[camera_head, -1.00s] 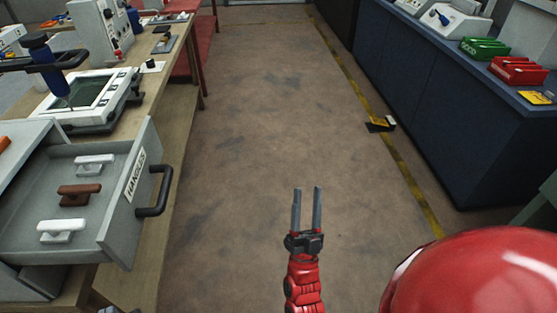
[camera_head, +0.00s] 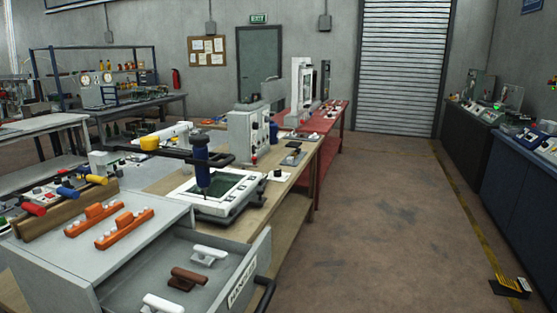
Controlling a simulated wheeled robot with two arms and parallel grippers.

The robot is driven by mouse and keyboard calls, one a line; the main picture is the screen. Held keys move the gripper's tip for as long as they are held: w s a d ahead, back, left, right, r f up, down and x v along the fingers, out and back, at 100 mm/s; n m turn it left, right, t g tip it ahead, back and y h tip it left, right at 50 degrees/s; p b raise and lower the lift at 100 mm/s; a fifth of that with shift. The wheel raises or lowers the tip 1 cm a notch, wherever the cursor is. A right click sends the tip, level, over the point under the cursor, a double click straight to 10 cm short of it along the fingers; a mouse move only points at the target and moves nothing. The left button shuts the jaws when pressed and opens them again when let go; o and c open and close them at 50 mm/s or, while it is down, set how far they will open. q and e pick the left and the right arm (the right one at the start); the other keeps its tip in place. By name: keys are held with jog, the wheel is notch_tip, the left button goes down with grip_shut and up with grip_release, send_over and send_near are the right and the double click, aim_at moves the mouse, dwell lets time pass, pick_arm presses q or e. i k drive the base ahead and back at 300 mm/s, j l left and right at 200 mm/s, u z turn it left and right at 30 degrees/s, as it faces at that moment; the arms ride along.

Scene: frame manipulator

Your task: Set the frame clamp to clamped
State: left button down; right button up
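A white frame fixture (camera_head: 184,196) with a dark green panel inside lies on the wooden bench behind the drawer unit. An upright dark blue cylinder (camera_head: 201,153) with a thin pointed lower end stands over its panel. A black bar (camera_head: 175,153) runs left from the cylinder, and a yellow knob (camera_head: 150,143) shows near its left end. I cannot tell which part is the frame clamp or how it is set. Neither of my grippers is in the head view now.
A grey drawer (camera_head: 243,268) marked HANDLES stands open at front, holding two white handles and a brown one (camera_head: 187,279). Orange handles (camera_head: 124,229) lie on the cabinet top. The aisle floor (camera_head: 390,230) is mostly clear; a black and yellow item (camera_head: 510,287) lies at right.

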aim_at(244, 165)
jog(key=z, duration=0.7)
jog(key=i, duration=3.2)
jog(key=u, duration=1.45)
jog(key=i+j, duration=0.3)
jog(key=i, duration=0.15)
